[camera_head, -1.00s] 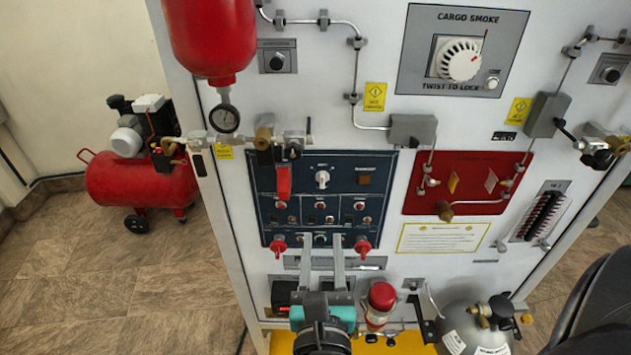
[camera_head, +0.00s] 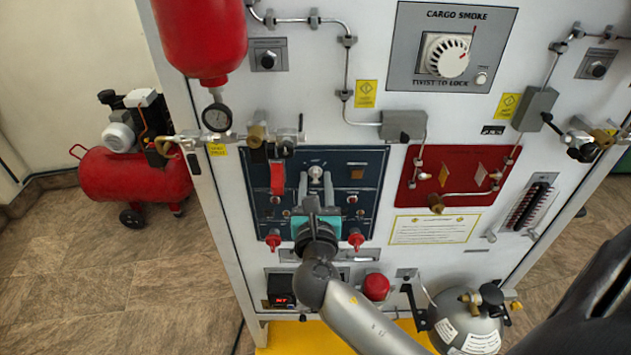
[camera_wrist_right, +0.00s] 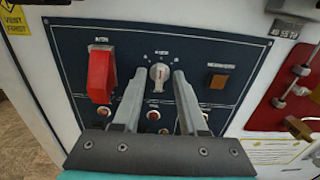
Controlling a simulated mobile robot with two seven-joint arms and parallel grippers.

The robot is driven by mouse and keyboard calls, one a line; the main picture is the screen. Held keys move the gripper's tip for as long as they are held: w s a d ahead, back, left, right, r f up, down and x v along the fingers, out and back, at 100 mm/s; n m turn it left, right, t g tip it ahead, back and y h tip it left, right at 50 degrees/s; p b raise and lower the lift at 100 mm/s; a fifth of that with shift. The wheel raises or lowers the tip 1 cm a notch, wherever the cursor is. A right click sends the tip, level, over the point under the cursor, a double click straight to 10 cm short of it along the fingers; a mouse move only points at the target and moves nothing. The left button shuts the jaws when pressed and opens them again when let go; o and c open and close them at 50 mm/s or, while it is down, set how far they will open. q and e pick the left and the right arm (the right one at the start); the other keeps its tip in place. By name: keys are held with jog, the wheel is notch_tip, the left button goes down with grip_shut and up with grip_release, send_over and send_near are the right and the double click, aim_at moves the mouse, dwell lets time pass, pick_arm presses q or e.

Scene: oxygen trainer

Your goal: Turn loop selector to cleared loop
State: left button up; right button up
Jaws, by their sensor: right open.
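A white rotary knob (camera_head: 316,171), which I take as the loop selector, sits at the upper middle of the dark blue panel (camera_head: 366,158). In the right wrist view the knob (camera_wrist_right: 159,74) shows a red mark, and its labels are too small to read. My right gripper (camera_head: 318,184) is in front of the panel with its fingers pointing at the knob. The fingers (camera_wrist_right: 160,84) are open, one at each side of the knob in the picture. The gap to the panel and any contact cannot be told. My left gripper is not in view.
A red guarded switch (camera_wrist_right: 101,74) is close left of the fingers, and an amber square button (camera_wrist_right: 219,81) is to the right. Two red knobs (camera_head: 274,238) (camera_head: 355,240) sit at the panel's lower edge. The cargo smoke dial (camera_head: 447,56) is higher up.

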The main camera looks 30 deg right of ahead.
grip_shut()
dwell(0.3)
dwell(0.3)
